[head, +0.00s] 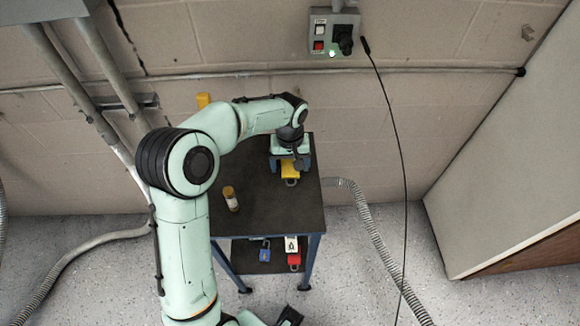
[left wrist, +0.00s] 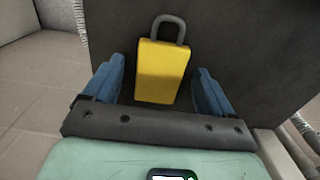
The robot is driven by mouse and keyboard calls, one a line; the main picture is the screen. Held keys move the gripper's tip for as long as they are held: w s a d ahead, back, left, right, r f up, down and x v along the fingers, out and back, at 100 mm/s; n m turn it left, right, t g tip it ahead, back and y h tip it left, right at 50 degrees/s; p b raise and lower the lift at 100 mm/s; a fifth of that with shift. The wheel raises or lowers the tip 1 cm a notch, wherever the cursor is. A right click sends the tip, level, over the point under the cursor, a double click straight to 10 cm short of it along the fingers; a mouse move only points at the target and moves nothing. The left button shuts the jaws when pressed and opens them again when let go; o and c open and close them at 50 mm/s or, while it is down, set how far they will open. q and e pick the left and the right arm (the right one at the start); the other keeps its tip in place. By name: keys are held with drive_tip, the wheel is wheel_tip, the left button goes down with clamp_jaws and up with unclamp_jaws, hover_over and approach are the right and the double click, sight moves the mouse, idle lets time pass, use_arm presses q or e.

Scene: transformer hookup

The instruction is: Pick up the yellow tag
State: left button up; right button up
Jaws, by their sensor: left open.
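The yellow tag (left wrist: 163,72) is a yellow block with a grey loop at its top, lying on the dark table top. In the head view the tag (head: 289,170) shows near the table's far right, partly hidden by my left gripper (head: 290,162). My left gripper also shows in the left wrist view (left wrist: 160,84), open, with one blue finger on each side of the tag. Small gaps show between the fingers and the tag, so it is not gripped.
A small brown bottle (head: 231,198) stands on the table (head: 265,215). Blue (head: 265,250), white (head: 291,244) and red (head: 294,261) tags are on the lower shelf. A switch box (head: 333,34) with a green light is on the wall, and a black cable (head: 392,125) hangs at right.

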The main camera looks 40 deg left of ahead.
use_arm(q)
drive_tip(key=c, duration=1.1)
drive_tip(key=shift+r, duration=0.15)
